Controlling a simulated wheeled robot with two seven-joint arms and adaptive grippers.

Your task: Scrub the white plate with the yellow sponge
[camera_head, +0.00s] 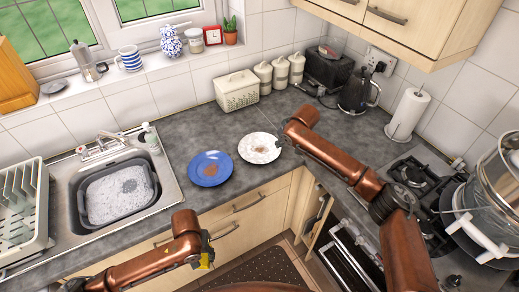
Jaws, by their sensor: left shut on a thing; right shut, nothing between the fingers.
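The white plate (256,150) lies on the grey worktop in the middle of the head view, with brown stains on its face. The yellow sponge (205,261) shows as a small patch at the tip of my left gripper (207,254). My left gripper is shut on the sponge, in front of the worktop's front edge and apart from the plate. My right gripper (281,144) is shut and empty at the plate's right edge. I cannot tell whether it touches the rim. Much of the sponge is hidden by the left gripper.
A blue plate (197,172) with a brown stain lies left of the white plate. The sink (163,190) holds a grey basin of suds at the left. A bread bin (237,97) and canisters stand behind. A kettle (357,93) and paper roll (408,113) stand at the right.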

